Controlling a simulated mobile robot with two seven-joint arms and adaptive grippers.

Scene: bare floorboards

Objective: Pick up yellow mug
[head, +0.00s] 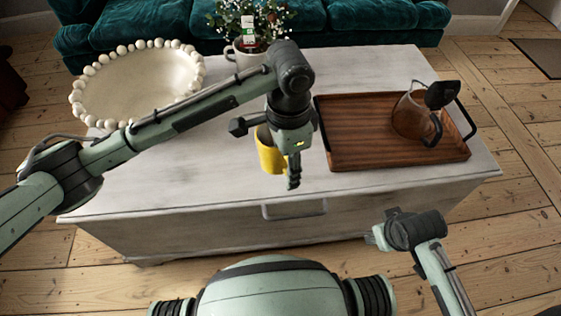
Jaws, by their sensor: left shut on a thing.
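The yellow mug (268,156) is at the middle of the white table, near its front edge. My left gripper (290,174) comes down over the mug's right side and is shut on it. The gripper hides part of the mug's right side and rim. I cannot tell whether the mug touches the tabletop. My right gripper (374,237) is low at the right, in front of the table and away from the mug. Its fingers are small and partly hidden, so their opening is unclear.
A wooden tray (350,152) with dark handles holds a glass jug (409,116) on the right. A beaded white bowl (137,88) is at the left, and a potted plant (247,58) is at the back. The white table's (150,180) front left is clear. A teal sofa (150,20) stands behind.

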